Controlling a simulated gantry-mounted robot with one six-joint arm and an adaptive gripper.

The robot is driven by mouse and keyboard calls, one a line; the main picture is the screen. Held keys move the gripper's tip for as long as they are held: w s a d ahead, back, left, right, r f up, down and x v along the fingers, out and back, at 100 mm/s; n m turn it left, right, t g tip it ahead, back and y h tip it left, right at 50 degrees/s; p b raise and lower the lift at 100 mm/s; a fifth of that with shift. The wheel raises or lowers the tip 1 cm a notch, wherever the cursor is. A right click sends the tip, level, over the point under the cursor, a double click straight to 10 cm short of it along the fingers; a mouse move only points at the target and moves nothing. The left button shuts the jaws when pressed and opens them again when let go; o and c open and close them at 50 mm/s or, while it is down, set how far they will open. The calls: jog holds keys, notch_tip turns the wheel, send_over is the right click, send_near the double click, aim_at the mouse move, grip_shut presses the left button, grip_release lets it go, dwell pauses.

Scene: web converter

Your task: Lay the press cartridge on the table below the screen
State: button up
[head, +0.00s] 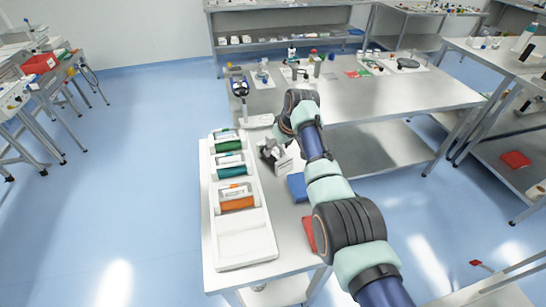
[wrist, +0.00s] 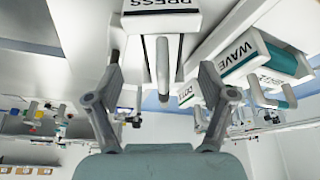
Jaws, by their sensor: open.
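The press cartridge shows in the wrist view as a white block with a dark PRESS label (wrist: 160,9) at the top edge, upside down. A grey peg-like handle (wrist: 163,62) sticks out from it. My gripper (wrist: 160,66) is open, one finger on each side of the handle with gaps on both sides. In the head view my gripper (head: 270,153) is just right of the white tray (head: 247,248), over the table (head: 291,210). My arm hides part of that area. I cannot tell which thing is the screen.
The tray holds several cartridges with green, teal and orange rolls; the orange one (head: 237,204) is nearest. In the wrist view a WAVE cartridge (wrist: 262,58) stands close at right. A blue item (head: 297,187) and red item (head: 308,234) lie right of the tray. The tray's front section is empty.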

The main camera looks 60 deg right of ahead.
aim_at(275, 151)
jog(key=b+x, duration=0.1)
jog(key=x, duration=0.1)
jog(key=b+x, duration=0.1)
jog(key=shift+a+f+b, duration=0.15)
jog(key=shift+f+b, duration=0.15)
jog(key=shift+f, duration=0.15)
jog(key=shift+w+f+b, duration=0.3)
jog(key=shift+f+b, duration=0.15)
jog(key=shift+b, duration=0.35)
jog(key=shift+r, duration=0.1)
jog(key=c, duration=1.5)
notch_tip(275, 151, up, 20)
jog(key=p, duration=0.8)
